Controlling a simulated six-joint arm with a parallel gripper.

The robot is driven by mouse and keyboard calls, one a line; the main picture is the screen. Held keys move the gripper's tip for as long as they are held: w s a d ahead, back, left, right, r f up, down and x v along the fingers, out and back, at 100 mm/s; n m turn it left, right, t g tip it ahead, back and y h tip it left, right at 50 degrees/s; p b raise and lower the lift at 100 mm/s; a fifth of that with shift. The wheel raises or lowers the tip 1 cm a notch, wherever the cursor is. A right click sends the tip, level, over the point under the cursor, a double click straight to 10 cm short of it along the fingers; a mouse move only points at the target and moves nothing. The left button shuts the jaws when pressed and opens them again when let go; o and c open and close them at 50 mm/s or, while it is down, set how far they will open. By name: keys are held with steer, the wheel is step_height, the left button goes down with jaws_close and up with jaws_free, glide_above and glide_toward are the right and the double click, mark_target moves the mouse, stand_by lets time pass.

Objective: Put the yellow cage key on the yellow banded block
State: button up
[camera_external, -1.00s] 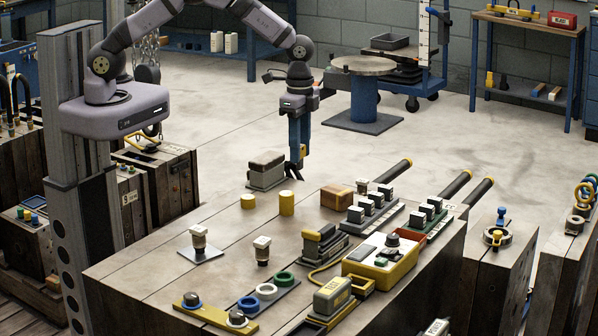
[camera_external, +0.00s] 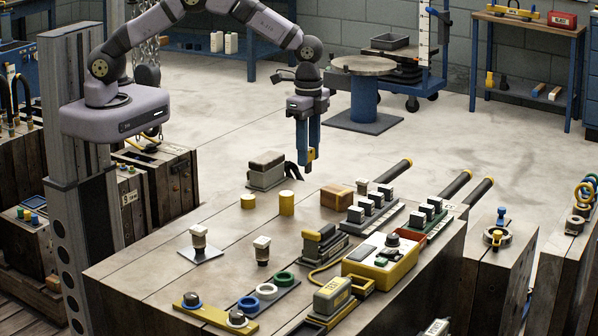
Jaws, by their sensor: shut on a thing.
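My gripper (camera_external: 308,165) is shut on a small yellow piece (camera_external: 310,155), which looks like the yellow cage key. The fingers hide most of it. The gripper points down and holds it above the far edge of the wooden bench, right of a grey-brown block (camera_external: 266,172). A dark block with yellow on it (camera_external: 322,243) stands near the middle of the bench, nearer the camera than the gripper. It may be the yellow banded block, but I cannot tell for sure.
Two yellow cylinders (camera_external: 287,203) and a wooden block (camera_external: 337,197) stand near the gripper. Colored rings (camera_external: 267,291) lie in front. The bench's left part has bare room.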

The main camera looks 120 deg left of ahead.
steer(key=w+r, duration=0.5)
steer(key=r, duration=0.2)
steer(key=shift+w+a+r, duration=0.2)
steer(key=shift+a+r, duration=0.1)
steer(key=shift+a, duration=0.05)
steer(key=shift+s+d, duration=0.1)
steer(key=shift+s, duration=0.15)
steer(key=shift+f, duration=0.1)
steer(key=p, duration=0.3)
glide_above(326, 187)
steer(key=shift+f, duration=4.95)
